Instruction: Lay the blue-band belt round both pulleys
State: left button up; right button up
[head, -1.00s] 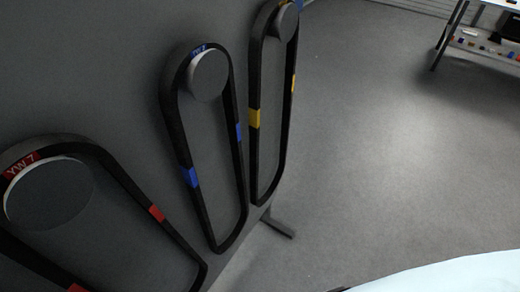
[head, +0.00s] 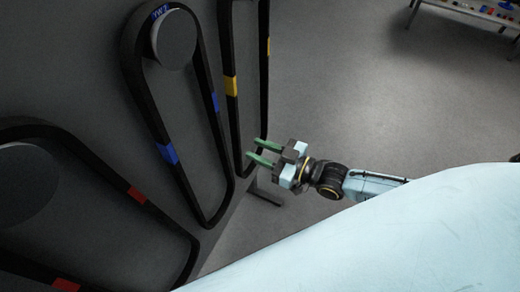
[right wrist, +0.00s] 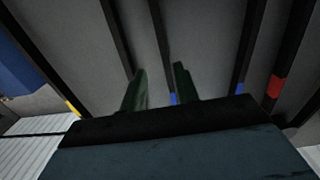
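The blue-band belt (head: 206,75) is a long black loop with blue patches. It hangs from a round grey peg (head: 174,40) on the dark board in the head view. My right gripper (head: 254,149) has green fingers, apart and empty, to the right of this belt's lower part. In the right wrist view, my right gripper (right wrist: 159,72) is open, and one strand of the blue-band belt (right wrist: 158,30) shows behind the gap between its fingers. I cannot tell how far away that strand is. My left gripper and the two pulleys are not in view.
A yellow-band belt (head: 229,50) hangs to the right of the blue-band one, close to my right fingers. A red-band belt (head: 105,172) hangs at left on a larger peg (head: 22,185). A table (head: 470,10) with small items stands far right. The floor between is clear.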

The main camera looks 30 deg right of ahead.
aim_at(222, 131)
jog(key=shift+a+r+b+x, duration=0.15)
jog(key=shift+b+x, duration=0.5)
jog(key=shift+x, duration=1.3)
jog(key=shift+r+b+x, duration=0.15)
jog(key=shift+b+x, duration=0.55)
jog(key=shift+x, duration=1.2)
jog(key=shift+a+r+b+x, duration=0.15)
jog(key=shift+b+x, duration=0.5)
jog(key=shift+x, duration=1.3)
jog(key=shift+s+d+r, duration=0.1)
jog(key=shift+s, duration=0.05)
jog(key=shift+c, duration=0.3)
grip_shut()
jog(key=shift+r, duration=0.1)
jog(key=shift+r+p, duration=0.8)
jog(key=shift+p, duration=0.05)
